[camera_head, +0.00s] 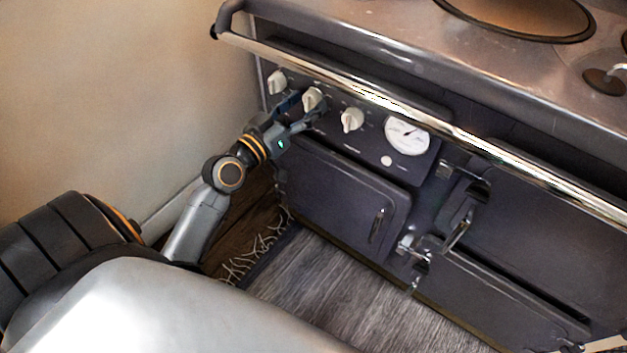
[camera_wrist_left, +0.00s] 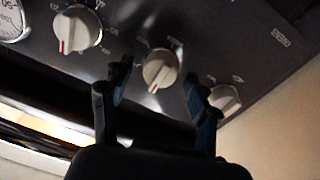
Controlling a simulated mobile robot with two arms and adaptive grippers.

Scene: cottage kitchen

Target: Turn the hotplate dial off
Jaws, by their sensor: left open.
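Three cream dials sit on the dark front panel of the range: a left dial (camera_head: 277,82), a middle dial (camera_head: 313,99) and a right dial (camera_head: 352,119). I cannot read which is the hotplate dial. My left gripper (camera_head: 303,109) is open at the middle dial. In the left wrist view, the open fingers (camera_wrist_left: 158,82) stand on either side of the middle dial (camera_wrist_left: 160,69), with visible gaps. Its red mark points down and slightly left there. Another dial (camera_wrist_left: 77,29) shows a red mark pointing down. My right gripper is not in view.
A chrome rail (camera_head: 420,118) runs along the range front above the dials. A round white gauge (camera_head: 407,136) is right of them. An oven door (camera_head: 345,200) lies below. A plain wall (camera_head: 120,90) is at left.

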